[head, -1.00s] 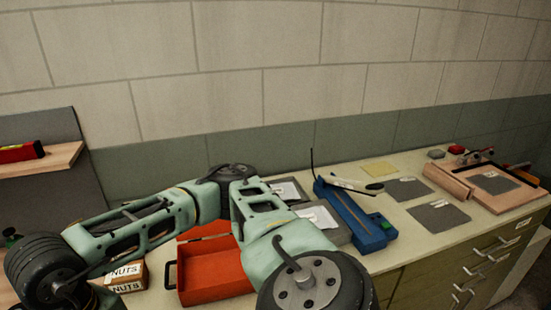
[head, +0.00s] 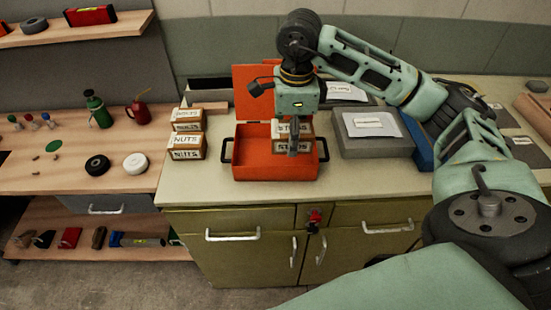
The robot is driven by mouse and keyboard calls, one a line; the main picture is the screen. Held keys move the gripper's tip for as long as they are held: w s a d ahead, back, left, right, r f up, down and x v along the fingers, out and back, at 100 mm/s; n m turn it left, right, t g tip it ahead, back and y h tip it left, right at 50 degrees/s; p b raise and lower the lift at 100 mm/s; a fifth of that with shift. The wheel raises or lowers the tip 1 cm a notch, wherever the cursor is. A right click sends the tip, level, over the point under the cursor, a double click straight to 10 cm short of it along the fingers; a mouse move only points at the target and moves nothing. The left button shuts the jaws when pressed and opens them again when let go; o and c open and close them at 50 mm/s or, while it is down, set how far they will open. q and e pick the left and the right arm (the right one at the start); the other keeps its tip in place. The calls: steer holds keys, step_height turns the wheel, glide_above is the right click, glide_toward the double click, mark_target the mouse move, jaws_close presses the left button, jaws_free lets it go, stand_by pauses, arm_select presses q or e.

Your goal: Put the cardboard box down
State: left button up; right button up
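Two small cardboard boxes with white labels, an upper cardboard box (head: 303,129) and a lower cardboard box (head: 280,146), show stacked inside the open orange toolbox (head: 248,168). My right gripper (head: 293,150) reaches in from the right and points down into the toolbox. A finger overlaps the front of the two boxes. The other finger is hidden, so I cannot tell whether the gripper grips the upper box or only stands around it. My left gripper is not in view.
More cardboard boxes marked NUTS (head: 186,148) stand left of the toolbox. A grey case (head: 372,146) with a paper label lies to its right. A wooden bench (head: 60,172) with bottles and wheels is at left. The counter front (head: 350,186) is clear.

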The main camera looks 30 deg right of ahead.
steer(key=d+m, duration=0.3)
steer(key=m, duration=0.1)
steer(key=d+m, duration=0.3)
steer(key=m, duration=0.1)
steer(key=d+m+b, duration=0.1)
steer(key=d+m, duration=0.2)
steer(key=m, duration=0.1)
steer(key=shift+w+f, duration=0.1)
steer(key=shift+w, duration=0.2)
steer(key=m, duration=0.1)
steer(key=p, duration=0.4)
glide_above(274, 157)
steer(key=shift+m, duration=0.4)
steer(key=f, duration=0.6)
steer(key=shift+s+d+f, duration=0.1)
steer(key=shift+s+f, duration=0.1)
steer(key=shift+f, duration=0.1)
step_height(274, 157, down, 4)
steer(key=shift+r+p, duration=0.25)
steer(key=shift+p, duration=0.7)
steer(key=shift+f, duration=0.3)
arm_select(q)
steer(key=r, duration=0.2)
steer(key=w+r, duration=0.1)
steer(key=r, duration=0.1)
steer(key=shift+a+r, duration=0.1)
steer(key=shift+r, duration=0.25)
arm_select(e)
steer(key=shift+w, duration=0.1)
